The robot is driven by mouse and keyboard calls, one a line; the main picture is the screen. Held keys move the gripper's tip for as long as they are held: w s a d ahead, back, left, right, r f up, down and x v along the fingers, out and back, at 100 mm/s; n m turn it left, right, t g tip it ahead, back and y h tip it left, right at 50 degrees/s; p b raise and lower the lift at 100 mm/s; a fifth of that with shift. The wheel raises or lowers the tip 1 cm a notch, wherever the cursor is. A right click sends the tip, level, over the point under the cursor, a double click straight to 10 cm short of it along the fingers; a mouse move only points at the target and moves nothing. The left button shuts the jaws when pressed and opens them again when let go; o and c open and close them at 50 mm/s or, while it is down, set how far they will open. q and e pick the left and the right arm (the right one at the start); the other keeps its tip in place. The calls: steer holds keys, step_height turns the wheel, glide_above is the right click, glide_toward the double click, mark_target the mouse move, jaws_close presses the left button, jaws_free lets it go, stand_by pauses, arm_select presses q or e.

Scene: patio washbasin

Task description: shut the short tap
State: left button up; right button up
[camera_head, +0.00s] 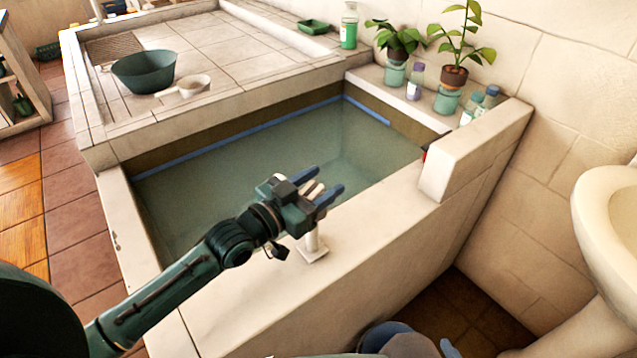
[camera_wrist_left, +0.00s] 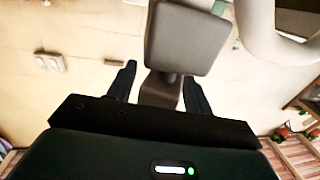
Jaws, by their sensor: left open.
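The short tap (camera_head: 312,246) is a pale post with a small foot on the front rim of the basin. Its upper part is mostly hidden behind my left gripper (camera_head: 328,179). A pale piece, apparently its lever, shows between the two blue fingers. In the left wrist view, a grey piece with a broad, flat end (camera_wrist_left: 188,40) has its narrow part between the dark fingers of the left gripper (camera_wrist_left: 160,82). The fingers are open, one on each side of it; I cannot tell whether they touch it. My right gripper is not recognisable in either view.
The basin (camera_head: 360,215) holds greenish water. A low wall (camera_head: 470,160) rises at its right end. Potted plants (camera_head: 453,80) and bottles stand on the back ledge. A green bowl (camera_head: 144,72) is on the tiled counter. A white fixture (camera_head: 605,210) stands at the right.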

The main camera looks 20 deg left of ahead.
arm_select(q)
steer(key=c, duration=1)
steer(key=shift+s+d+m+g+h+b, duration=0.1)
steer(key=shift+m+g+h+b, duration=0.65)
steer(key=shift+h+b, duration=0.35)
steer(key=o, duration=1)
steer(key=v, duration=1.3)
